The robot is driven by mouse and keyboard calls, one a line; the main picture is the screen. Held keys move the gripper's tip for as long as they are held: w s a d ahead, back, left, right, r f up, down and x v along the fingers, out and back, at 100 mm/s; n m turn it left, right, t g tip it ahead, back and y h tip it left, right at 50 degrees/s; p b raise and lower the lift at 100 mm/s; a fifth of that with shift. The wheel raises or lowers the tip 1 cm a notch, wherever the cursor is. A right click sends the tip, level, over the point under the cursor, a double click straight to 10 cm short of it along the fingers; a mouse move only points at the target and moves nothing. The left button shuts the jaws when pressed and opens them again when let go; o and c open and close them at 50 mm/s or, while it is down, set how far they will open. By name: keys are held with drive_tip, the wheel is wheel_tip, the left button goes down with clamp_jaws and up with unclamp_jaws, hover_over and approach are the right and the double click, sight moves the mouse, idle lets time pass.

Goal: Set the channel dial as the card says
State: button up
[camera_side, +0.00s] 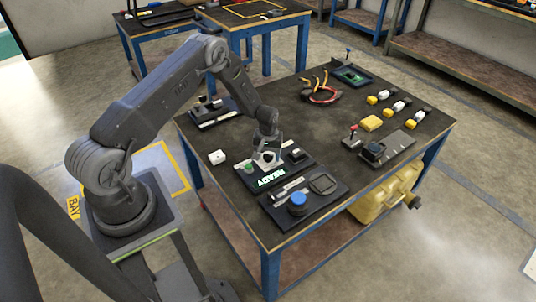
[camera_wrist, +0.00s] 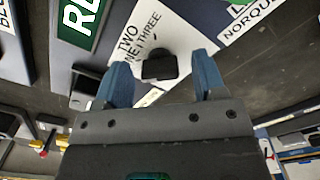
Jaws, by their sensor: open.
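My gripper (camera_side: 267,152) points down over a dark panel (camera_side: 270,170) near the table's left edge. In the wrist view its two blue fingers (camera_wrist: 162,66) are open, one on each side of a black dial knob (camera_wrist: 160,66). The knob sits on a white plate (camera_wrist: 185,30) printed ONE, TWO, THREE. I cannot tell whether the fingers touch the knob, and its pointer direction is not clear. In the side view my gripper mostly hides the dial. No card with a readable setting shows in either view.
A panel with a blue knob (camera_side: 298,198) is in front. The table's middle is fairly clear.

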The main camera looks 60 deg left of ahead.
drive_tip(key=c, duration=0.9)
drive_tip(key=shift+m, duration=0.3)
drive_tip(key=m, duration=0.4)
drive_tip(key=shift+m, duration=2)
drive_tip(key=o, duration=0.9)
